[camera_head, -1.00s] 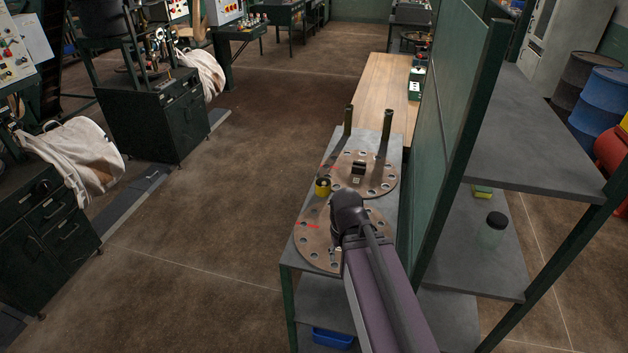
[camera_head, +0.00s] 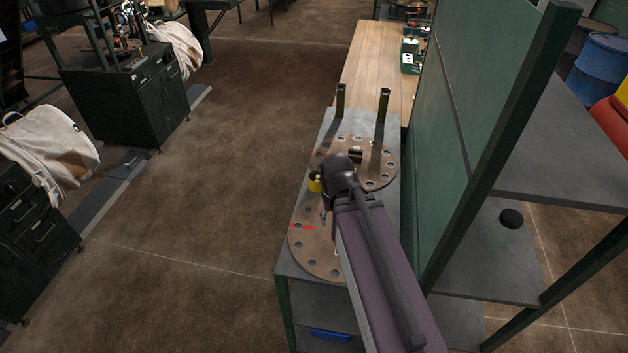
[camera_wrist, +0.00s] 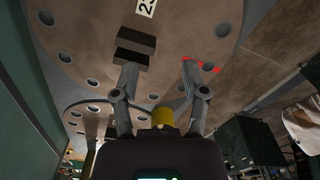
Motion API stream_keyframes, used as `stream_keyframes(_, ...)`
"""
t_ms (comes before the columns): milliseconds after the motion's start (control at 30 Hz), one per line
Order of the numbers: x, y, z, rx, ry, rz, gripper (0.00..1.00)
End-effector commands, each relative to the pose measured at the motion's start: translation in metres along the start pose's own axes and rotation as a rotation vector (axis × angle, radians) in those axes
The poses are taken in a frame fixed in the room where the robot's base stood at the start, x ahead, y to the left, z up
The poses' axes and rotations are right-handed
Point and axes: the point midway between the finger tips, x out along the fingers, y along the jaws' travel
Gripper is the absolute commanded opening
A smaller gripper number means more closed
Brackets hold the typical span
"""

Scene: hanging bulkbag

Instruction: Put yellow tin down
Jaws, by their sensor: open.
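The yellow tin (camera_head: 314,182) stands at the left edge of the metal bench, where the two drilled discs meet. In the head view it is just left of my wrist, which partly hides it. In the wrist view the yellow tin (camera_wrist: 162,118) shows between the lower finger links, near the palm. My gripper (camera_wrist: 160,68) is open, its fingers spread apart with nothing clasped between the tips. The fingertips are mostly hidden in the head view. I cannot tell whether any finger touches the tin.
Two upright posts (camera_head: 383,105) stand at the bench's far end. A green panel (camera_head: 440,170) borders it on the right. Open floor lies left.

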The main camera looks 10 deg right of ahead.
Motion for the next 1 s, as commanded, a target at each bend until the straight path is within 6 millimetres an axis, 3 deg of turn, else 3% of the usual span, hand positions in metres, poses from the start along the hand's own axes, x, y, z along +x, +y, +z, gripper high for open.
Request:
stream_keyframes(233,0.0,0.0,0.0,0.0,0.0,0.0,0.57)
stream_keyframes(400,-0.001,0.0,-0.007,0.0,0.003,0.0,1.0)
stream_keyframes(467,-0.003,0.0,-0.016,0.0,0.008,0.0,1.0)
stream_keyframes(667,-0.014,0.0,-0.075,0.0,0.041,0.0,1.0)
stream_keyframes(900,-0.031,0.007,-0.175,0.004,0.102,-0.001,1.0)
stream_keyframes(1000,-0.037,0.007,-0.208,0.004,0.124,-0.001,1.0)
